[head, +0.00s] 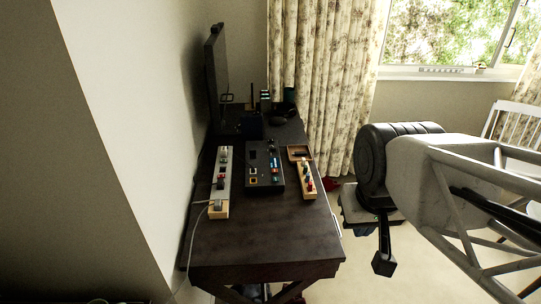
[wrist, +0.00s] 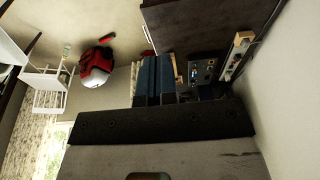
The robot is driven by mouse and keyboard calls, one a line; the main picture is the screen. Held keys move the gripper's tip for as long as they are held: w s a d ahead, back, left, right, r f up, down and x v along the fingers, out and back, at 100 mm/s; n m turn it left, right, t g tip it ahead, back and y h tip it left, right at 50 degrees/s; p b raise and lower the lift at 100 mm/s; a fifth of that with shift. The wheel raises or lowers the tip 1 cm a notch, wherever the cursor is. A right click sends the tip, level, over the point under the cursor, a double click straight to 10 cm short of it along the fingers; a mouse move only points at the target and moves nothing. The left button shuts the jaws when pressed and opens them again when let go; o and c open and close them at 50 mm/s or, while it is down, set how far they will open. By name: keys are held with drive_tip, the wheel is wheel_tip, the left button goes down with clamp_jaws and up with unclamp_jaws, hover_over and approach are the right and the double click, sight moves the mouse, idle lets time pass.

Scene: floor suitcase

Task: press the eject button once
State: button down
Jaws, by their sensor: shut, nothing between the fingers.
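A dark control panel (head: 264,168) lies on the desk. It carries a yellow-framed square, a small blue-lit part and several small controls. I cannot tell which one is the eject button. My gripper (head: 384,262) is shut and empty, off the desk's right side and apart from the panel. In the wrist view its two blue-grey fingers (wrist: 154,78) lie side by side.
A power strip (head: 221,178) with a cable lies left of the panel. A wooden tray (head: 301,154) with small items lies right of it. A monitor (head: 216,75) and dark items stand at the desk's back. The desk's front (head: 259,237) is clear.

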drive_tip(key=shift+w, duration=0.1)
idle(0.7)
drive_tip(key=m+t+y, duration=0.4)
drive_tip(key=m+y, duration=0.2)
drive_tip(key=m, duration=1.3)
hover_over(274, 171)
wheel_tip(274, 171, down, 21)
drive_tip(key=shift+f+n, duration=0.15)
drive_tip(key=shift+n, duration=0.15)
drive_tip(key=shift+f, duration=4.15)
drive_tip(key=shift+f, duration=0.35)
